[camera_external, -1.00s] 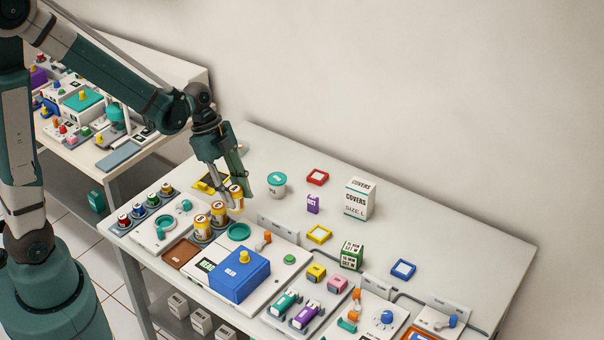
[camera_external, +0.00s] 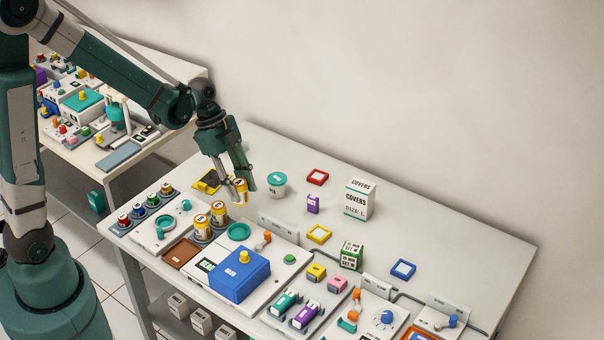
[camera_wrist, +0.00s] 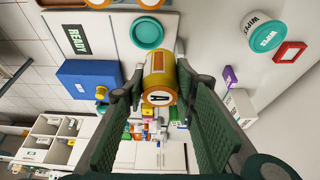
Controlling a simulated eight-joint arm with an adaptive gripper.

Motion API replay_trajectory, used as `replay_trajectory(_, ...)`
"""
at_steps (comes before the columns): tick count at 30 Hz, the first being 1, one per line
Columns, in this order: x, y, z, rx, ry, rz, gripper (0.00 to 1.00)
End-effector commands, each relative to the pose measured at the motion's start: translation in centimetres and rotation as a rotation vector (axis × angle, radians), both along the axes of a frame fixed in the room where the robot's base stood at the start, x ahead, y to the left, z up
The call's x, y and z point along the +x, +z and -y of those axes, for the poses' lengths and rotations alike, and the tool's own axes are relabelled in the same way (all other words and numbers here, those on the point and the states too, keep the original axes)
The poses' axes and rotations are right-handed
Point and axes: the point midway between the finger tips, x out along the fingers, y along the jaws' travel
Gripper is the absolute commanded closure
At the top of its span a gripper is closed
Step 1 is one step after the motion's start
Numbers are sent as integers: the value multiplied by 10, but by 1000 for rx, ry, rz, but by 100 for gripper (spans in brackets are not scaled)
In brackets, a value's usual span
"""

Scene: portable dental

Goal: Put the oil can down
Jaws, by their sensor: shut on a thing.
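The oil can (camera_external: 241,191), a yellow-orange can with a white band, is between the fingers of my gripper (camera_external: 238,179). In the wrist view the can (camera_wrist: 159,72) sits between the two green fingertips (camera_wrist: 158,85), its white-and-orange end toward the camera. My gripper is shut on it. In the external view the can shows above the worktop behind two similar cans (camera_external: 218,211) in a grey holder. Its base is partly hidden, and I cannot tell how high it is held.
A yellow frame (camera_external: 202,184) lies left of the held can. A teal-lidded wipes tub (camera_external: 277,184) stands to the right. A round teal dish (camera_external: 239,232) and a blue box (camera_external: 240,276) are in front. Open worktop lies toward the back right.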

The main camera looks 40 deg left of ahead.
Motion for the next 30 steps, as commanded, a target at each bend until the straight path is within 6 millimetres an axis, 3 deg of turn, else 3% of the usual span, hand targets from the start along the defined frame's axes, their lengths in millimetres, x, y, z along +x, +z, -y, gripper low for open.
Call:
replay_trajectory(14,125,1,-52,0,139,0,85)
replay_trajectory(30,258,-11,-141,0,306,0,85)
